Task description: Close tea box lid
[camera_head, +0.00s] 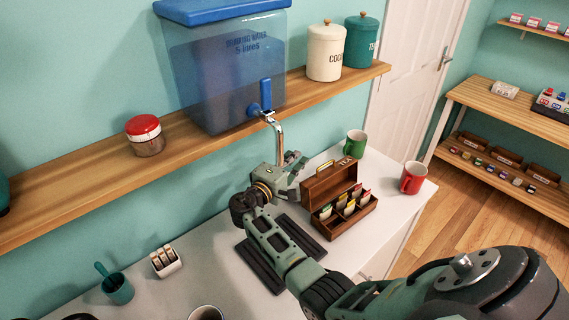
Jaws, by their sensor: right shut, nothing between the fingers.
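The brown wooden tea box (352,220) stands on the white counter with several tea packets in its compartments. Its lid (328,183) is open and stands up at the back, with a brass-coloured piece on its top edge. My right gripper (296,168) is shut and empty, just behind and left of the raised lid. I cannot tell whether it touches the lid. My right arm comes in from the lower right and passes left of the box. My left gripper is not in view.
A green mug (355,145) stands behind the box and a red mug (412,179) to its right. A dark tray (303,240) lies under my arm.

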